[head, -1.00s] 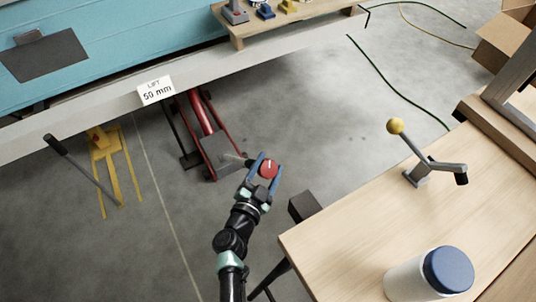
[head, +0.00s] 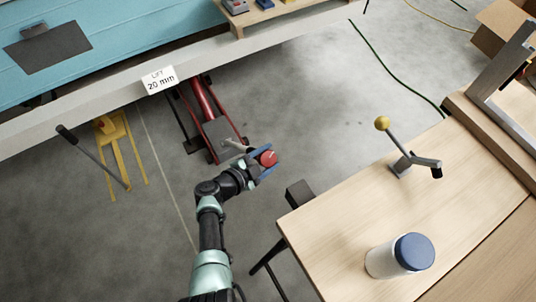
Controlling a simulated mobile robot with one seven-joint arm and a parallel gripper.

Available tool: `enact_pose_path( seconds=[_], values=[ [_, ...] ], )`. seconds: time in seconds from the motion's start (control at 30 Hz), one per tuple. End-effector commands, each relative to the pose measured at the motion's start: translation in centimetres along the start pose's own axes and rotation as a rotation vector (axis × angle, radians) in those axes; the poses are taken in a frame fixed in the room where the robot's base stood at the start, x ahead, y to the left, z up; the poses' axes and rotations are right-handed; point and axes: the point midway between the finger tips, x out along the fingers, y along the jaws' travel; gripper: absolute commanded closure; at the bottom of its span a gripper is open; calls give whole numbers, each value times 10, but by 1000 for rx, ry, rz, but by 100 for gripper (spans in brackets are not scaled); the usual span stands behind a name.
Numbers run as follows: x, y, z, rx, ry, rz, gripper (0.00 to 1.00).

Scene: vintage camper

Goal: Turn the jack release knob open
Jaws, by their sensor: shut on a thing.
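The jack release knob is a red round knob (head: 268,158) with a pale mark, on the end of a rod from the red floor jack (head: 207,105) under the camper's edge. My gripper (head: 260,163) has its blue fingers shut on the red knob, one on either side. The mark on the knob is tilted.
A wooden table (head: 330,235) at the right holds a white jar with a blue lid (head: 412,252) and a yellow-knobbed lever (head: 400,155). A yellow stand with a dark handle (head: 115,145) is at left. Open floor lies between.

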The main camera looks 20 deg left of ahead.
Motion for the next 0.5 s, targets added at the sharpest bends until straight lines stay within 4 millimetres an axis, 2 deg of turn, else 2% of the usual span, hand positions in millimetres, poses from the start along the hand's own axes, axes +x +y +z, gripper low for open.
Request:
enact_pose_path(
  seconds=[0.43,0.47,0.5],
  values=[
    [0,2,0,4,-1,9,94],
    [0,2,0,4,-1,9,33],
    [0,2,0,3,-1,9,25]
  ],
)
